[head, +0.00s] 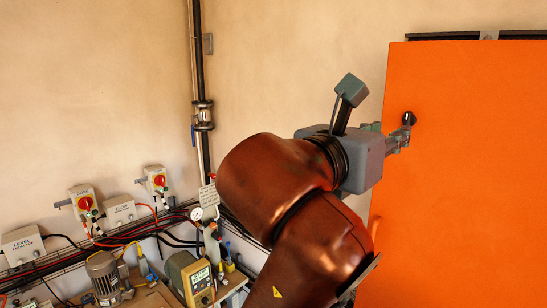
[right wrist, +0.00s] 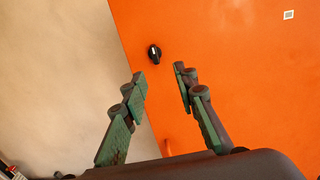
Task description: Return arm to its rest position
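My right arm (head: 300,200), copper-coloured, rises from the lower middle of the head view. Its right gripper (head: 401,136) points right, towards an orange cabinet (head: 470,200). In the right wrist view the two green-and-grey fingers of the right gripper (right wrist: 160,85) stand apart with nothing between them. A black knob (right wrist: 154,54) on the orange cabinet shows just beyond the fingertips. The knob also shows in the head view (head: 409,118), right by the fingertips. I cannot tell the exact gap, but the fingers are not around it. My left gripper is not in view.
A vertical dark pipe (head: 200,80) runs down the wall corner. At lower left are switch boxes with red knobs (head: 86,204), a motor (head: 103,275), a yellow meter (head: 199,283) and cables. The wall area above my arm is clear.

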